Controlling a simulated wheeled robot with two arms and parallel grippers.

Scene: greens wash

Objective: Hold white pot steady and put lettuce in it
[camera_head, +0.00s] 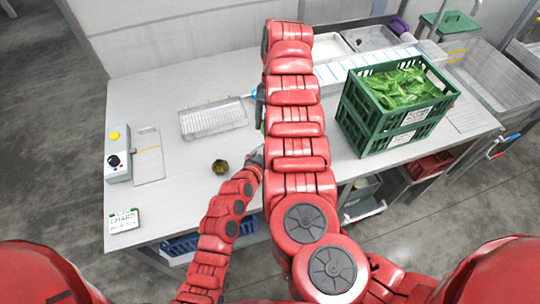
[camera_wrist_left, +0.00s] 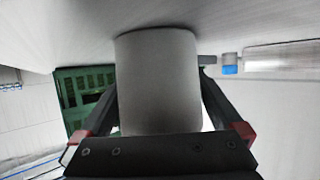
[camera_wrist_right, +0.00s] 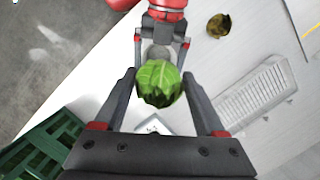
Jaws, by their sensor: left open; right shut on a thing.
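The white pot (camera_wrist_left: 158,80) looks like a plain pale cylinder and fills the middle of the left wrist view. My left gripper (camera_head: 257,155) is open, with one finger on each side of the pot; I cannot tell whether they touch it. My right gripper (camera_wrist_right: 159,76) is shut on a green head of lettuce (camera_wrist_right: 158,85). In the right wrist view, the left gripper and a grey rounded part, likely the pot, show just beyond the lettuce. In the head view my right arm hides the pot and most of the right gripper.
A green crate (camera_head: 350,113) of leafy greens stands right of my right arm. A wire rack (camera_head: 213,118), a brownish clump (camera_head: 221,167), a scale-like box (camera_head: 118,152) and a chard sign (camera_head: 124,221) lie on the left.

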